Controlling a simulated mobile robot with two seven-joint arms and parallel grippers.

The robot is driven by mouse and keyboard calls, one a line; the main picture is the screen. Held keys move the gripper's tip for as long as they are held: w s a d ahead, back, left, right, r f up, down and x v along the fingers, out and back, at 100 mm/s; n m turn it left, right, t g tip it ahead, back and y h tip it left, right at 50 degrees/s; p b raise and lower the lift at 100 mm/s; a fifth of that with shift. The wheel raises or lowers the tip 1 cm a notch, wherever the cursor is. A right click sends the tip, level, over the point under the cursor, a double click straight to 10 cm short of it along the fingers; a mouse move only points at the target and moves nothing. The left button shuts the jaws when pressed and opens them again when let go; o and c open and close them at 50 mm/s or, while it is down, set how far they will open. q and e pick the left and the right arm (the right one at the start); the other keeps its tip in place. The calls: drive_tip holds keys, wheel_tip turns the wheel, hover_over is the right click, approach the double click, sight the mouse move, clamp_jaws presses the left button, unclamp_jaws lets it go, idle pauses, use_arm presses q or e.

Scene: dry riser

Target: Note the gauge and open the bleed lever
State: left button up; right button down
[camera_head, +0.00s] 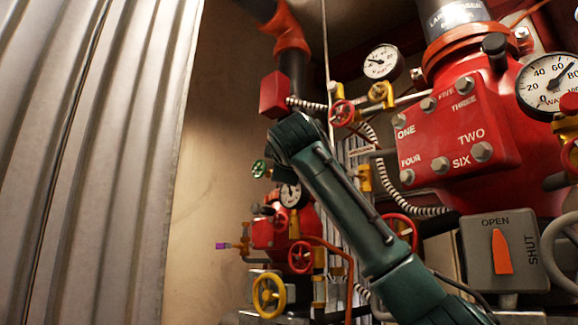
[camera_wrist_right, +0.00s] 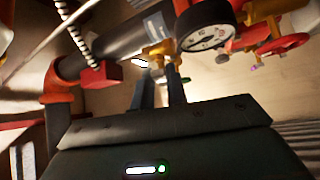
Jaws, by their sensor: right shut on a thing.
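In the right wrist view, the two fingers of my right gripper (camera_wrist_right: 158,72) reach to a yellow fitting (camera_wrist_right: 158,50) beside a black-rimmed gauge (camera_wrist_right: 206,38) and are shut on it. Its dial is too blurred to read. In the head view my right arm slants up from the lower right and its hand is hidden. A small gauge (camera_head: 291,195) shows left of the arm, another (camera_head: 381,62) above it. A large gauge (camera_head: 534,92) at the right edge has its needle up and right. I cannot tell which part is the bleed lever. My left gripper is out of view.
A red valve body (camera_head: 465,140) with bolts and numbers fills the right. Below it a grey box (camera_head: 480,262) marked OPEN and SHUT has an upright orange lever (camera_head: 502,252). Red and yellow handwheels (camera_head: 268,296) crowd around my arm. A corrugated metal panel (camera_head: 90,160) stands left.

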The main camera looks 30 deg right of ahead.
use_arm(q)
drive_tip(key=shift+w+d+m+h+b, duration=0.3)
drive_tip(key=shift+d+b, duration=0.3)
drive_tip(key=shift+b, duration=0.4)
use_arm(e)
drive_tip(key=m, duration=0.1)
drive_tip(key=f+m+t+h, duration=0.1)
drive_tip(key=m+h, duration=0.1)
drive_tip(key=shift+w+a+f+m, duration=0.15)
drive_tip(key=shift+w+f+m, duration=0.15)
drive_tip(key=shift+w, duration=0.05)
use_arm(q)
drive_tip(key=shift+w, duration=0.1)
use_arm(e)
drive_tip(key=shift+t+h, duration=0.3)
drive_tip(key=c, duration=1.4)
unclamp_jaws()
